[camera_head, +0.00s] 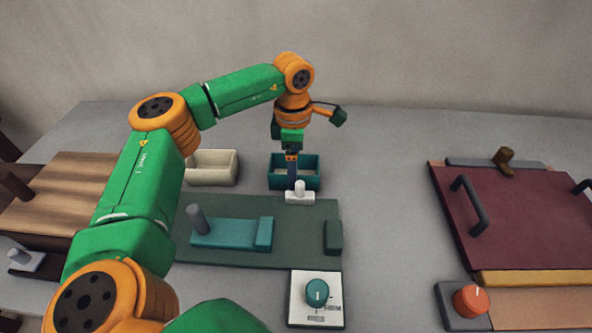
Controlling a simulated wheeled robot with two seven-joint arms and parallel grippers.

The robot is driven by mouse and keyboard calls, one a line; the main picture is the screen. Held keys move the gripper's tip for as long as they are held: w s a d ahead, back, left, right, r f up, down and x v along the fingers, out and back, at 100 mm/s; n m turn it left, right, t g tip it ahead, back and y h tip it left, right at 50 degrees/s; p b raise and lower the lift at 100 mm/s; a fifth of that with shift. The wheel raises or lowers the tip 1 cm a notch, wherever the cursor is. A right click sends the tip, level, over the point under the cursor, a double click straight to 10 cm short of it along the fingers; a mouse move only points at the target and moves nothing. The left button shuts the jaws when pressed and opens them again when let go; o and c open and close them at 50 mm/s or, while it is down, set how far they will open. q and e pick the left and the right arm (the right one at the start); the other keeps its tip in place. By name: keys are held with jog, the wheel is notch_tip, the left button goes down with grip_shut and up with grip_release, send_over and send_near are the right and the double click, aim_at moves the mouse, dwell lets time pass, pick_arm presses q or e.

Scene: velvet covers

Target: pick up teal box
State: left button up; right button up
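The teal box (310,178) is an open-topped bin standing on the grey table, just behind the dark green board. My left gripper (292,178) points straight down at the box, and its narrow dark fingers overlap the middle of the box in this view. The fingers look close together, but they are too small to tell whether they are open, shut or gripping a wall. I cannot tell whether they touch the box. My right gripper is not in view.
A cream bin (212,168) stands left of the teal box. In front are a white knobbed block (300,198), a dark green board (290,252) with a teal slab, and a dial panel (317,312). A maroon lid (530,215) lies right. Table between is clear.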

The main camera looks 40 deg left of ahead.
pick_arm(q)
notch_tip(320, 180, down, 2)
jog(key=shift+w+f, duration=0.1)
jog(key=c, duration=1.2)
